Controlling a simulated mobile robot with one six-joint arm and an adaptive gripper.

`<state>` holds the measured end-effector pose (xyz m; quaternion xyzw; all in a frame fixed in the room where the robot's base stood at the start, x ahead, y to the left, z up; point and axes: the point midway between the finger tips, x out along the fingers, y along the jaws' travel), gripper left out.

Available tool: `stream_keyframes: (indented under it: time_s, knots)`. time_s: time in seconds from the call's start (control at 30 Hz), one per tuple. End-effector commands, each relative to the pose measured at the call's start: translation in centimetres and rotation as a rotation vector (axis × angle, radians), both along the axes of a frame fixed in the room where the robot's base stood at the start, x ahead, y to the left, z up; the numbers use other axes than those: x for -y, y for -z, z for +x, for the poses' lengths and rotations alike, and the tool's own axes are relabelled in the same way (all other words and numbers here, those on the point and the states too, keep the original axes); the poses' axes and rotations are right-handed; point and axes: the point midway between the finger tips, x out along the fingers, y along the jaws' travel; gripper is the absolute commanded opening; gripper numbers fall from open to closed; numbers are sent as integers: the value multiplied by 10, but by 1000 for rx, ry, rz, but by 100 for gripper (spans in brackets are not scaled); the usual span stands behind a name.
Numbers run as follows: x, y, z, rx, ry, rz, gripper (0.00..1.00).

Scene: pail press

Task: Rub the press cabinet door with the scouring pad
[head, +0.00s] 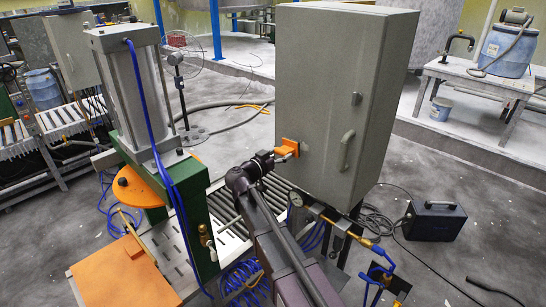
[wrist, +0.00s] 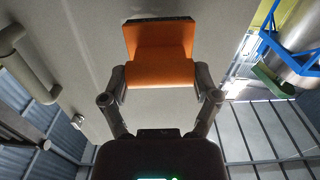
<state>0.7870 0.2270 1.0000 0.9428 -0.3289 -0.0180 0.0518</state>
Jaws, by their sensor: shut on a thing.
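My gripper (head: 283,151) is at the door's lower left. It is shut on the scouring pad (head: 291,146), an orange block. In the wrist view the pad (wrist: 160,65) sits between both fingers, its dark far edge (wrist: 158,20) at the grey door surface (wrist: 85,45). It looks in contact or very close; I cannot tell which. The door handle (wrist: 25,65) shows at left there.
A green press frame with a grey cylinder (head: 132,95) and blue hoses stands left of my arm. An orange plate (head: 125,275) is at lower left. A gauge and brass valve (head: 345,231) sit below the cabinet. A dark box (head: 434,220) stands on the floor at right.

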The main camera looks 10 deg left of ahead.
Motion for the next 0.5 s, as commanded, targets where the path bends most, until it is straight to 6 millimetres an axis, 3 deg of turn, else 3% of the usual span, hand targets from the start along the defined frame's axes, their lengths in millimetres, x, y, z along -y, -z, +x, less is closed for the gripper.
stream_keyframes:
  time_s: [0.5]
  knots:
    - [8, 0, 10, 0, 0, 0, 41]
